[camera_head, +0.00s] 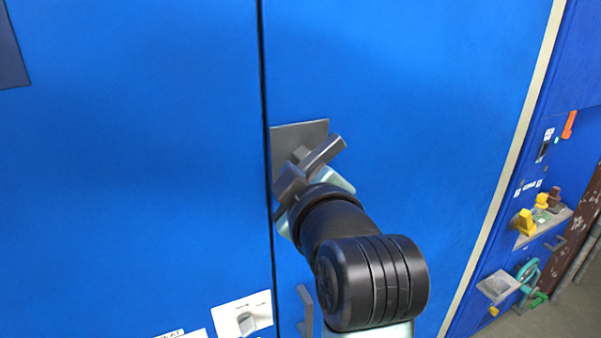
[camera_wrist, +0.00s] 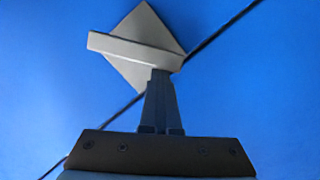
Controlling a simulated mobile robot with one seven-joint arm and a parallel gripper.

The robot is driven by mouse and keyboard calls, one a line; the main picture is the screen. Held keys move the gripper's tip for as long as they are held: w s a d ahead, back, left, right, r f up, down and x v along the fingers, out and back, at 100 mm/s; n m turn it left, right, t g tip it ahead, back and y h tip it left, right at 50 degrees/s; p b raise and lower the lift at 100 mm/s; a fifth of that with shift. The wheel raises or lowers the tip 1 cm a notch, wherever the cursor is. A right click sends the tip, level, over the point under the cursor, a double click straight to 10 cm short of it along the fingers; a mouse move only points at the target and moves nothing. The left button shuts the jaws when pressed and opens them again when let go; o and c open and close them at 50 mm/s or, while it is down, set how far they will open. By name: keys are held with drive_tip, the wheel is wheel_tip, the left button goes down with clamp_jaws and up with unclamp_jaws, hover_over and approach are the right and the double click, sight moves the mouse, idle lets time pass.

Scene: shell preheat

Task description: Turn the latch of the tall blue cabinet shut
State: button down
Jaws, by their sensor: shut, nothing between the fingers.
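The tall blue cabinet (camera_head: 420,90) fills most of the head view, its two door panels meeting at a dark vertical seam. The latch has a grey square plate (camera_head: 291,134) just right of the seam and a grey bar handle (camera_head: 324,154) set diagonally across it. My gripper (camera_head: 290,185) is shut and empty at the latch. In the wrist view its fingertips (camera_wrist: 161,75) meet the handle's right end; I cannot tell whether they touch. My wrist hides part of the latch's lower side.
A small grey handle (camera_head: 305,310) sticks out from the door below my arm. A white panel with a grey knob (camera_head: 246,322) is left of the seam. Farther right are a unit with yellow knobs (camera_head: 524,222), a green handwheel (camera_head: 528,272) and bare floor (camera_head: 560,318).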

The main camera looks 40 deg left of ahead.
drive_tip(key=shift+w+d+f+n+t+b, duration=0.15)
drive_tip(key=shift+f+n+t+b, duration=0.3)
drive_tip(key=shift+n+b, duration=1.05)
drive_tip(key=shift+w+f+n+t+b, duration=0.25)
drive_tip(key=shift+f+n+b, duration=0.4)
drive_tip(key=shift+b, duration=1.6)
drive_tip(key=shift+w+d+f+n+t+b, duration=0.1)
drive_tip(key=shift+f+n+t+b, duration=0.3)
drive_tip(key=shift+n+b, duration=1.1)
drive_tip(key=shift+y+b, duration=0.3)
drive_tip(key=shift+b, duration=0.2)
drive_tip(key=shift+w+f+b, duration=0.15)
drive_tip(key=shift+w+b, duration=0.05)
drive_tip(key=shift+b, duration=0.45)
drive_tip(key=shift+s+a, duration=0.1)
